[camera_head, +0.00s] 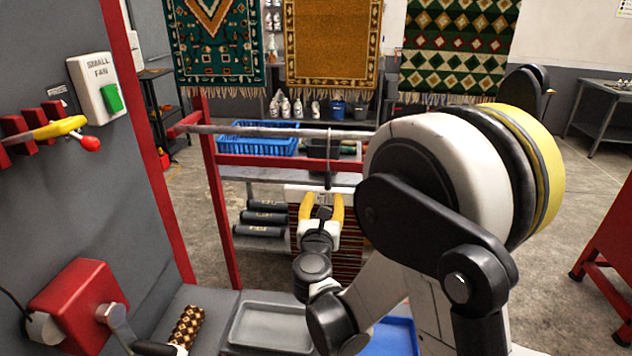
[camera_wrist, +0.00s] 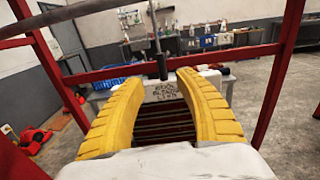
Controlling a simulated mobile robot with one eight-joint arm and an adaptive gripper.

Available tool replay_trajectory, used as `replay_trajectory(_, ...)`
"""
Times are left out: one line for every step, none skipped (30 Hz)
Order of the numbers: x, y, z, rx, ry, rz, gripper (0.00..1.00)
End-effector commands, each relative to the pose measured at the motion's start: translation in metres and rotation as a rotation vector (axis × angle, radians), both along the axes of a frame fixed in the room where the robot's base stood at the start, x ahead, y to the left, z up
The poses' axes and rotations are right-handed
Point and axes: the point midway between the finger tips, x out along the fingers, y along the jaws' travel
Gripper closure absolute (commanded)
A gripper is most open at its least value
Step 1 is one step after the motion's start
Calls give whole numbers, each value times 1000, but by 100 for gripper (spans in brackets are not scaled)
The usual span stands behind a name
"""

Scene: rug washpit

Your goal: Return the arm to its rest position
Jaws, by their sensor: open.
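My gripper (camera_head: 323,208) has yellow fingers and shows in the middle of the head view, in front of the red frame. In the wrist view its two ribbed yellow fingers (camera_wrist: 160,100) stand apart with nothing between them. Behind the gap are a white label plate with black lettering (camera_wrist: 166,90) and a dark red striped rug (camera_wrist: 165,122). My arm reaches forward from the right and hides part of the scene behind it.
A red frame (camera_head: 217,200) with a grey rail (camera_head: 270,131) crosses close beyond my gripper. A grey tray (camera_head: 270,326) lies below. Open concrete floor lies at right.

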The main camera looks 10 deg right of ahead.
Motion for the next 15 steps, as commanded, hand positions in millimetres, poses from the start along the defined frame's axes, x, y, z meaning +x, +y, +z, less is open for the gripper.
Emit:
replay_trajectory(-2, 2, 8, -39, 1, 17, 60)
replay_trajectory(-3, 4, 16, -80, 1, 32, 60)
replay_trajectory(-4, 8, 30, -156, 3, 62, 60)
replay_trajectory(-5, 12, 41, -228, 5, 88, 60)
replay_trajectory(-7, 16, 54, -311, 8, 120, 60)
replay_trajectory(-11, 24, 70, -441, 15, 166, 60)
replay_trajectory(-15, 30, 82, -551, 22, 203, 60)
replay_trajectory(-20, 37, 92, -666, 30, 242, 60)
replay_trajectory(-29, 46, 103, -820, 43, 293, 60)
replay_trajectory(-36, 51, 109, -938, 54, 332, 60)
replay_trajectory(-44, 57, 112, -1055, 67, 370, 60)
replay_trajectory(-56, 63, 114, -1209, 84, 422, 60)
replay_trajectory(-66, 66, 113, -1326, 100, 462, 60)
replay_trajectory(-76, 68, 111, -1441, 116, 502, 60)
replay_trajectory(-91, 70, 106, -1592, 139, 559, 60)
